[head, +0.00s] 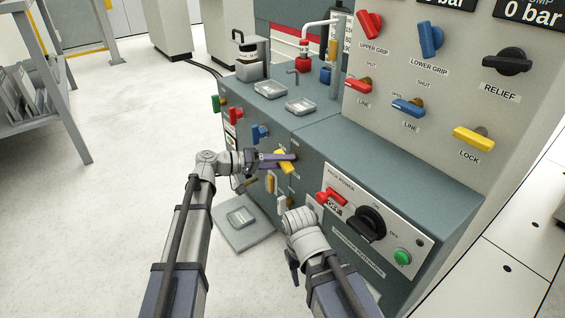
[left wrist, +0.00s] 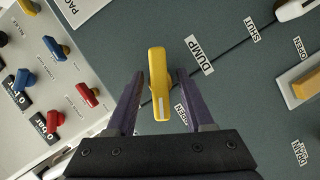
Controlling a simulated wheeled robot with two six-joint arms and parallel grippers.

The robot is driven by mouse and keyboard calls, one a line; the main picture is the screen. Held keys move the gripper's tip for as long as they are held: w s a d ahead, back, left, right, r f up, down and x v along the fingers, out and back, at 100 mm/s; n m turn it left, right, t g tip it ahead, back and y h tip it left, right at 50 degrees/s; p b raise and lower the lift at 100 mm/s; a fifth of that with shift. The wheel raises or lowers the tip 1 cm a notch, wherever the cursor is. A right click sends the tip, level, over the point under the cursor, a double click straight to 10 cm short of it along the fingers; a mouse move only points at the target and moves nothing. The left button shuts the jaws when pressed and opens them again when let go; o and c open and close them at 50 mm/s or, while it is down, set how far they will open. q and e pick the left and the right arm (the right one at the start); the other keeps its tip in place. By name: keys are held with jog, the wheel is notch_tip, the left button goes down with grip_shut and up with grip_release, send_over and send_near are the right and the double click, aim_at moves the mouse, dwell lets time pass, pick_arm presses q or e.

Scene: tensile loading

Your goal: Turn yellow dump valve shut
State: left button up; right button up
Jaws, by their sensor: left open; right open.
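The yellow dump valve handle (head: 285,166) is on the upper front face of the grey-green cabinet. In the left wrist view the handle (left wrist: 159,80) stands upright in the picture, its white-marked end towards my gripper. The DUMP label (left wrist: 200,54) is to its right. A partly hidden label (left wrist: 182,114) lies by its lower end. My left gripper (head: 290,157) is open, with one finger on each side of the handle (left wrist: 160,90); I see gaps on both sides. My right gripper (head: 292,262) is low in front of the cabinet, mostly hidden by its own arm.
A red lever (head: 331,197), a black rotary switch (head: 371,222) and a green button (head: 402,257) are on the cabinet right of the valve. A blue handle (head: 260,132) is to its left. A grey plate (head: 243,235) lies on the floor below. Open floor is at the left.

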pick_arm(q)
grip_shut()
jog(key=shift+r, duration=0.1)
dwell(0.6)
jog(key=shift+s+m+y+p, duration=0.1)
jog(key=shift+m+y+p, duration=0.4)
jog(key=shift+m+p, duration=0.4)
jog(key=shift+m+t+y+p, duration=0.7)
jog(key=shift+m+p, duration=0.05)
jog(key=shift+m, duration=0.45)
jog(key=shift+m+t+y+p, duration=0.3)
jog(key=shift+m+y+p, duration=0.1)
jog(key=shift+m, duration=0.5)
jog(key=shift+m+t+y, duration=0.7)
jog(key=shift+m, duration=0.5)
grip_release()
